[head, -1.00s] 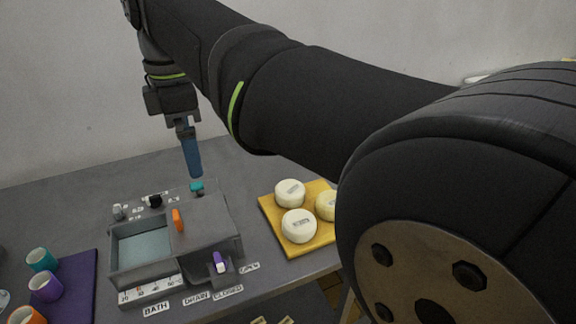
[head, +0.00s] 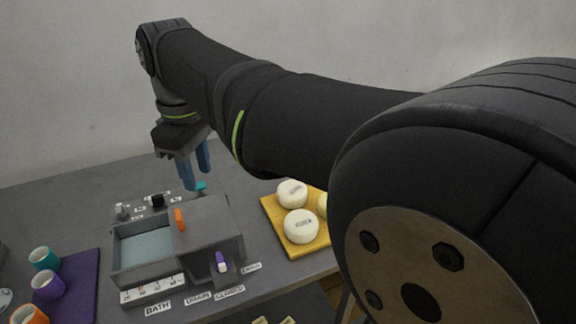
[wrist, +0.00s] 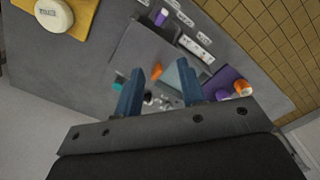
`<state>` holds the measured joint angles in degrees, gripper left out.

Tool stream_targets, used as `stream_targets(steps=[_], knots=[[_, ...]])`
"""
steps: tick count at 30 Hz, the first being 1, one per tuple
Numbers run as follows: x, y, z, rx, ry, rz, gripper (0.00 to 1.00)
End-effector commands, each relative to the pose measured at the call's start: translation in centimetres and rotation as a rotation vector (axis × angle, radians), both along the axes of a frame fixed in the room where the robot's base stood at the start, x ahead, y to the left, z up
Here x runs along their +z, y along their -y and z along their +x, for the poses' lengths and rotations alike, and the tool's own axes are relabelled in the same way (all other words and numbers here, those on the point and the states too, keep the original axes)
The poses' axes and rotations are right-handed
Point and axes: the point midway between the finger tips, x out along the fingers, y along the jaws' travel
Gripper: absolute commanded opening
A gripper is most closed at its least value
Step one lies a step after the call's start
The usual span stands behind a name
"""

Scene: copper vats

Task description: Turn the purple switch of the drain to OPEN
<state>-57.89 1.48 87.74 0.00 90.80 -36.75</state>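The purple switch (head: 221,262) sits on a small grey block at the front right of the grey bath unit (head: 207,223). Labels DRAIN, CLOSED and one hard to read, on the right, lie around its base. I cannot tell which label it points at. It also shows at the top of the wrist view (wrist: 161,16). My gripper (head: 198,178) has two blue fingers, spread apart and empty, above the back of the unit, well away from the switch. The wrist view shows the open fingers (wrist: 160,70) with the unit between and beyond them.
An orange lever (head: 180,219), a teal knob (head: 201,187) and a black knob (head: 157,200) stand on the unit. A yellow board (head: 272,216) with white rounds is to the right. Cups stand on and beside a purple mat (head: 82,290) at left.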

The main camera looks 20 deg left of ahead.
Motion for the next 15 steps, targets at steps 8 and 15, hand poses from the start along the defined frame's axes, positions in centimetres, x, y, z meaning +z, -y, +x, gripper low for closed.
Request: stream_targets(steps=[8,15], knots=[[-5.2,0.2,-0.2,-0.554,-0.001,-0.003,0.36],[-7.6,0.4,-0.3,-0.828,0.0,-0.001,0.36]])
